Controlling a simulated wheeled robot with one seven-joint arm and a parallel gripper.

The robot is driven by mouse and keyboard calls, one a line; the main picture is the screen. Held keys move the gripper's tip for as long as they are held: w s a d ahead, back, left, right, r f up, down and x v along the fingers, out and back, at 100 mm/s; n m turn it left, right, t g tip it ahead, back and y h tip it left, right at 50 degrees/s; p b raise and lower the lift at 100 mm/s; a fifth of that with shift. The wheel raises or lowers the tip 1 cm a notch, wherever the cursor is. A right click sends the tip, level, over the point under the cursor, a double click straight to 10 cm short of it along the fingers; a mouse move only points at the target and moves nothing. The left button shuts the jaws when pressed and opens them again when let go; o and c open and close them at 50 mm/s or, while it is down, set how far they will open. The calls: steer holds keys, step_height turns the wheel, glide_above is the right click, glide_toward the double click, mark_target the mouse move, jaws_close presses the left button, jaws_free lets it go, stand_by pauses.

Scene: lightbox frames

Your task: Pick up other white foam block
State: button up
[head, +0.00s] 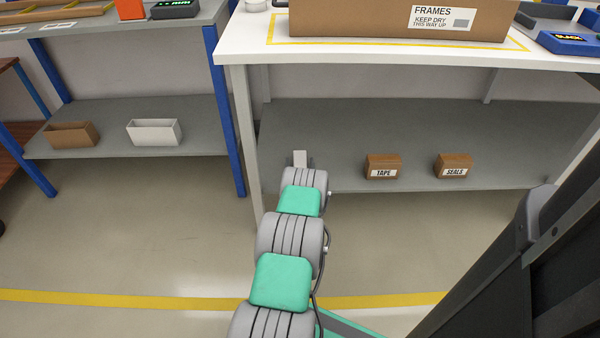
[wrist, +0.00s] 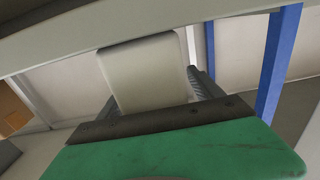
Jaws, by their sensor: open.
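In the wrist view my gripper (wrist: 152,92) shows its green body, dark crossbar and dark fingers, which are apart. A pale, off-white block (wrist: 145,65) with rounded corners sits between the fingers and hides part of them. It looks like a white foam block, but I cannot tell whether the fingers touch it. In the head view my arm reaches toward the left end of the lower grey shelf and hides my gripper. A small pale piece (head: 299,158) shows just past the arm's end; I cannot tell whether it is the block.
Brown TAPE (head: 383,167) and SEALS (head: 453,166) boxes stand on the lower shelf (head: 330,122), right of my arm. The white table (head: 340,60) above bears a FRAMES carton (head: 360,22). A blue post (head: 224,110) and white leg (head: 245,130) stand left. Open bins (head: 154,132) sit on the left shelf.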

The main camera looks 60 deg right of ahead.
steer(key=shift+d, duration=0.25)
steer(key=c, duration=1.4)
steer(key=shift+r, duration=0.1)
